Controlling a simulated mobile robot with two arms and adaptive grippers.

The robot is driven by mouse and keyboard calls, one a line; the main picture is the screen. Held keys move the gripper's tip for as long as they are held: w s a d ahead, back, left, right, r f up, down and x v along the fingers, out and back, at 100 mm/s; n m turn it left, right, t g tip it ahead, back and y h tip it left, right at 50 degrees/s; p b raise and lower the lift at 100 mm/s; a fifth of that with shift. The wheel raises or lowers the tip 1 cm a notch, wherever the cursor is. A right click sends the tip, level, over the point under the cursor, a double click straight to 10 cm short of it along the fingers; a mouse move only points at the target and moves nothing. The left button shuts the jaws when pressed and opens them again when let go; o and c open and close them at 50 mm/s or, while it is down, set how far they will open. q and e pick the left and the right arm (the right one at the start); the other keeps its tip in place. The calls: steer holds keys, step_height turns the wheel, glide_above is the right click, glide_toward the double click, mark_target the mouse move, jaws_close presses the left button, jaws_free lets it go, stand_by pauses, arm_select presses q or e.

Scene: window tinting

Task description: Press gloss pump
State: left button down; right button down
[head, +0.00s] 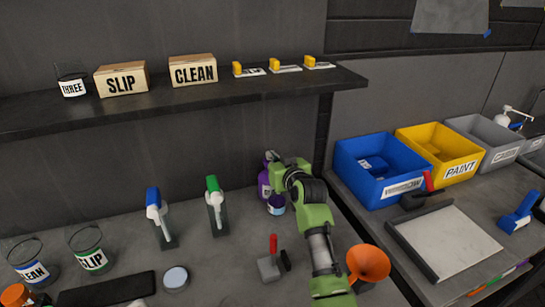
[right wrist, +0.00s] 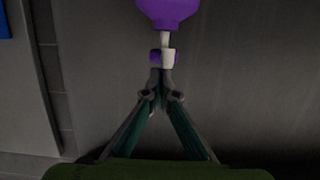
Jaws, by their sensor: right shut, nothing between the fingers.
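A purple bottle (head: 264,181) stands on the bench by the back wall, partly hidden behind my right gripper (head: 277,168). In the right wrist view the purple bottle (right wrist: 168,12) shows at the top, with a white stem and a small white and purple pump head (right wrist: 168,58). My right gripper (right wrist: 161,80) is shut and empty, its fingertips right at the pump head. I cannot tell whether they touch it. No label on the bottle is readable. My left gripper is not in view.
A small dark purple jar (head: 276,205) stands just in front of the bottle. A red-handled tool (head: 269,266) and an orange funnel (head: 368,263) flank my right arm. A shelf (head: 215,103) hangs above. Green-handled (head: 215,205) and blue-handled (head: 158,215) tools stand left.

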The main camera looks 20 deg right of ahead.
steer(key=shift+f, duration=0.3)
